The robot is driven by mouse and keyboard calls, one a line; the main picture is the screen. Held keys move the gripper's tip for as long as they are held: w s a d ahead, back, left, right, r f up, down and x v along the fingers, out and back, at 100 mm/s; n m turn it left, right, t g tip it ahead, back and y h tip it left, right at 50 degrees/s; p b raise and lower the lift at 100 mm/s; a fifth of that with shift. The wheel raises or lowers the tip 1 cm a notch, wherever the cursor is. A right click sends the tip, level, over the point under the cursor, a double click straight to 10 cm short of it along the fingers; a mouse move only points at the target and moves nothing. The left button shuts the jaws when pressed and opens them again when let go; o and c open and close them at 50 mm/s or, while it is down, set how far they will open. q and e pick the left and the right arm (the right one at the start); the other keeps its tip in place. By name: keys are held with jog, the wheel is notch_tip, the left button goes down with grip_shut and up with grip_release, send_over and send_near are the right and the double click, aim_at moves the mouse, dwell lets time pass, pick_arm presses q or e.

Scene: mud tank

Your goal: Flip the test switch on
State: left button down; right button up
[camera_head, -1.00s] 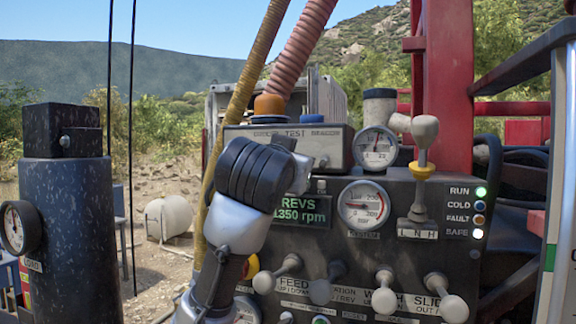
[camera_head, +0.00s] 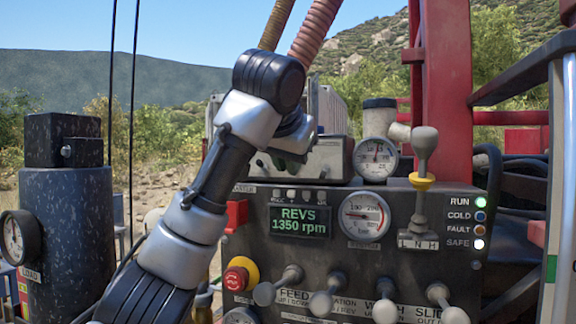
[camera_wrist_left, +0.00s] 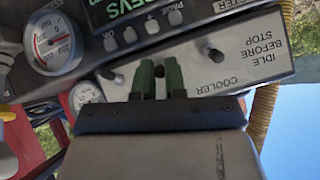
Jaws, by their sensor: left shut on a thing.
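The grey switch box (camera_head: 335,158) stands on top of the dark control panel, with small toggle switches on its face. My left gripper (camera_head: 287,160) reaches it from the left, and the wrist hides much of the box's left and middle. In the left wrist view, the dark green fingers of the left gripper (camera_wrist_left: 159,76) are closed around the middle toggle, the test switch (camera_wrist_left: 159,71), which is mostly hidden between them. One toggle (camera_wrist_left: 118,78) is left of the fingers and the cooler toggle (camera_wrist_left: 214,54) is right of them. The switch's tilt cannot be told. My right gripper is not in view.
Below the box are the revs display (camera_head: 302,221) reading 1350 rpm, a round gauge (camera_head: 364,216) and several knobbed levers. A tall lever (camera_head: 424,150) stands right. A red stop button (camera_head: 237,277) is near my forearm. A black cylinder (camera_head: 68,220) stands left.

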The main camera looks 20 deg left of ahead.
pick_arm(q)
jog(key=shift+w+r+g, duration=0.1)
jog(key=shift+r+g, duration=0.4)
jog(key=shift+g, duration=0.3)
jog(key=shift+r, duration=0.1)
jog(key=c, duration=1.3)
grip_release()
jog(key=shift+o, duration=0.6)
jog(key=shift+f, duration=0.2)
jog(key=b+v, duration=0.3)
jog(key=v, duration=0.7)
jog(key=shift+r, duration=0.4)
